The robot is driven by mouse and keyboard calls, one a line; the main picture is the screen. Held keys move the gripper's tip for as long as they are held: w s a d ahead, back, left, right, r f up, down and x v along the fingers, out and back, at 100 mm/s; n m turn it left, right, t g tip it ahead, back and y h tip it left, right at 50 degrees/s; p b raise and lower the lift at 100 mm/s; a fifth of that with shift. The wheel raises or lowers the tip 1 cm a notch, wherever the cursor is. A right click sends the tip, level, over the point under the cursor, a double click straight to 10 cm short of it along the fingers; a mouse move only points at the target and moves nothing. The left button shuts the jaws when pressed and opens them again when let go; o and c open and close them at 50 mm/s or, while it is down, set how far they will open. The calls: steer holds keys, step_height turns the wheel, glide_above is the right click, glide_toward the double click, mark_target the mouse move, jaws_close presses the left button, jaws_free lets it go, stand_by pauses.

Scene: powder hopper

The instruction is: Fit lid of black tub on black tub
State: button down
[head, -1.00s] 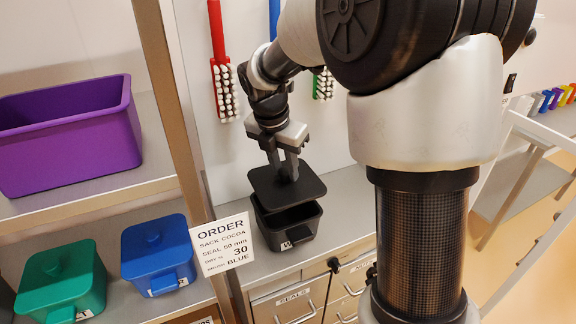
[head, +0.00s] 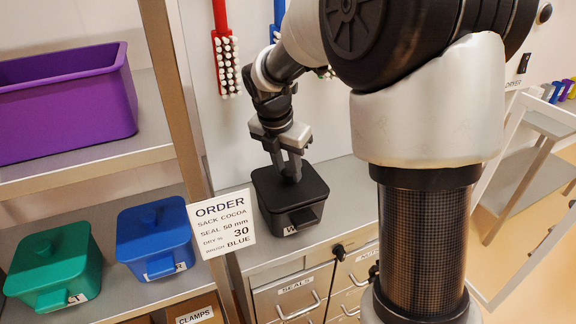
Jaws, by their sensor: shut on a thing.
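The black tub (head: 287,222) stands on the grey counter behind the order card, with its handle and a partly readable white label facing me. Its black lid (head: 262,184) lies level over the tub's mouth, and no gap shows between lid and rim from here. My gripper (head: 291,177) points down from above and is shut on the lid's grip at the middle. The fingers hide most of that grip.
A blue lidded tub (head: 155,240) and a green lidded tub (head: 55,265) stand on the lower left shelf, below a purple bin (head: 65,110). The order card (head: 222,223) and a shelf post (head: 178,90) stand close left of the black tub. Brushes (head: 225,60) hang behind. Counter right of the tub is clear.

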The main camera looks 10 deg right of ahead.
steer(key=shift+f, duration=0.25)
steer(key=c, duration=1.3)
jaws_free()
steer(key=p+v, duration=0.2)
steer(key=v, duration=1.5)
steer(key=shift+r, duration=0.2)
